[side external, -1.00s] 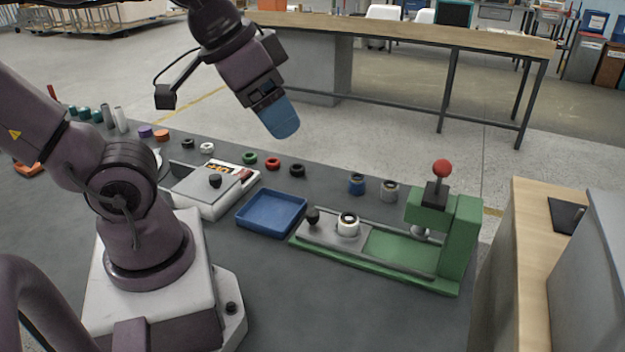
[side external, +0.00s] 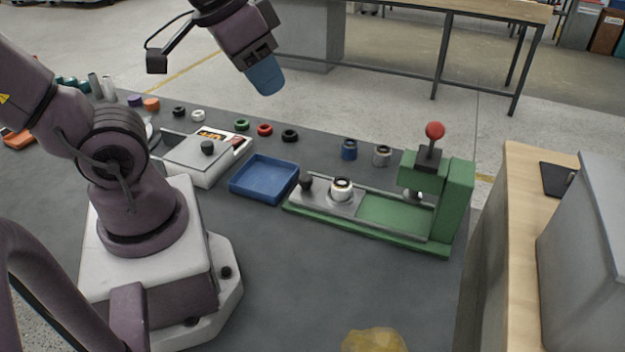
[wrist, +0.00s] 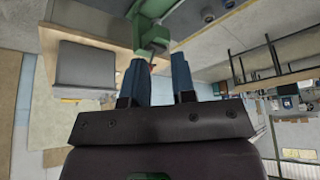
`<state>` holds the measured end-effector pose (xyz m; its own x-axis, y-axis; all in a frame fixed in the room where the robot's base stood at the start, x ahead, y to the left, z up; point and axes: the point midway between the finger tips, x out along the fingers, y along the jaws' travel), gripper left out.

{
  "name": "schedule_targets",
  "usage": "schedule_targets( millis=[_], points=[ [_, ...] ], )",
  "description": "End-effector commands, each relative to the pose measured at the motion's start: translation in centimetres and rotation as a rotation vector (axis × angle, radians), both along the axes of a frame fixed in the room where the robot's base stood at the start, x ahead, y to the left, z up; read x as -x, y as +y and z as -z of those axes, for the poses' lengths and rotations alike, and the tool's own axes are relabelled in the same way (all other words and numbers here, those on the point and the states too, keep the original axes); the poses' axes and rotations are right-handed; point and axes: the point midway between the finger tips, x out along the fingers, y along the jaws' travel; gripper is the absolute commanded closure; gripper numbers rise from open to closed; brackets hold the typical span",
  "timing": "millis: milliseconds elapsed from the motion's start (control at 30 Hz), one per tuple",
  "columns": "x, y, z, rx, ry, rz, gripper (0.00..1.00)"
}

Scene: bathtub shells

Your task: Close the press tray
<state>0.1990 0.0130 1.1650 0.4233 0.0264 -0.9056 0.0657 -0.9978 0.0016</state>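The press (side external: 458,205) is a green frame with a red-knobbed lever, at the right of the dark table in the side view. Its grey sliding tray (side external: 322,200) sits at the left end of the green rail base (side external: 395,217), away from the press head. The tray has a black knob (side external: 306,182) at its left and carries an upright white ring-shaped part with a dark top (side external: 341,190). My gripper (side external: 266,88) is high above and behind the table, well clear of the tray. The wrist view shows its two blue fingers (wrist: 161,70) apart, with nothing between them.
A blue shallow bin (side external: 264,179) lies left of the tray. Blue (side external: 349,150) and grey (side external: 382,156) cylinders stand behind the rail. Several coloured rings lie along the back edge. The table in front of the press is largely clear.

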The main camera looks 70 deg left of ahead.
Motion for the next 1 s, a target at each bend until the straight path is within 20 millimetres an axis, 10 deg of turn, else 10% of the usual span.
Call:
schedule_targets(
  millis=[100, 800, 1000],
  points=[
    [-1.0, 2.6, 2.2, 0.037, 0.125, -0.130, 1.00],
    [-3.3, 22.2, 20.0, 0.726, 0.521, -1.589, 1.00],
    [-5.3, 24.5, 20.5, 0.849, 0.452, -1.862, 1.00]
  ],
)
